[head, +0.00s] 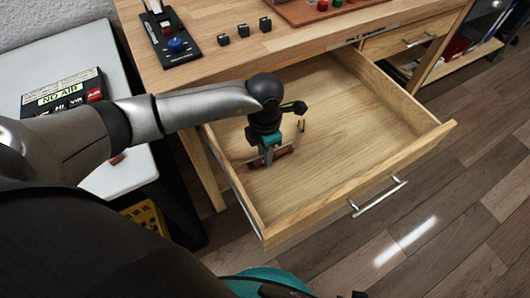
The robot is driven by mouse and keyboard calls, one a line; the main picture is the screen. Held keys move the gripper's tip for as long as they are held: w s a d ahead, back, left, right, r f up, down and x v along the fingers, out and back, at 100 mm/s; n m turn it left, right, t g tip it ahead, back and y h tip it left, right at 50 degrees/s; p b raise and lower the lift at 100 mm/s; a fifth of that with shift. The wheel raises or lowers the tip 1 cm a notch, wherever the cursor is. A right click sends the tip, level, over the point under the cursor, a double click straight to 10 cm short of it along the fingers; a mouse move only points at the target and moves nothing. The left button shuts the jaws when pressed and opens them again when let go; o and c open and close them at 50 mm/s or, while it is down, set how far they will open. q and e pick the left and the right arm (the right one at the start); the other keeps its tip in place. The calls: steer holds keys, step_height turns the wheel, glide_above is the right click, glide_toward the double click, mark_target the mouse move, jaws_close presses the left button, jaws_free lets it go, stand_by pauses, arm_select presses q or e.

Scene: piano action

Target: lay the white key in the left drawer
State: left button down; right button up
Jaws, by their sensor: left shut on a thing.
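The left drawer (352,118) is pulled well out from the wooden desk, with its light wood floor showing. My left gripper (268,158) reaches down into the left part of this drawer, close to the floor. It is shut on a thin piece, taken to be the white key; the fingers hide most of it and its colour is not clear. I cannot tell whether the piece touches the drawer floor. My right gripper is not in view.
The desk top (205,80) holds a black panel with a blue knob (176,45) and several small black blocks. A second drawer (408,38) is at the right. A white side table (72,65) with a "NO AIR" box stands left. The drawer's right part is bare.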

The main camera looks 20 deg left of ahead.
arm_select(q)
steer(key=shift+f, duration=0.15)
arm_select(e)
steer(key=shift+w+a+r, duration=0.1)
arm_select(q)
steer(key=c, duration=0.7)
jaws_free()
steer(key=shift+r, duration=0.2)
step_height(320, 180, up, 12)
steer(key=p, duration=0.4)
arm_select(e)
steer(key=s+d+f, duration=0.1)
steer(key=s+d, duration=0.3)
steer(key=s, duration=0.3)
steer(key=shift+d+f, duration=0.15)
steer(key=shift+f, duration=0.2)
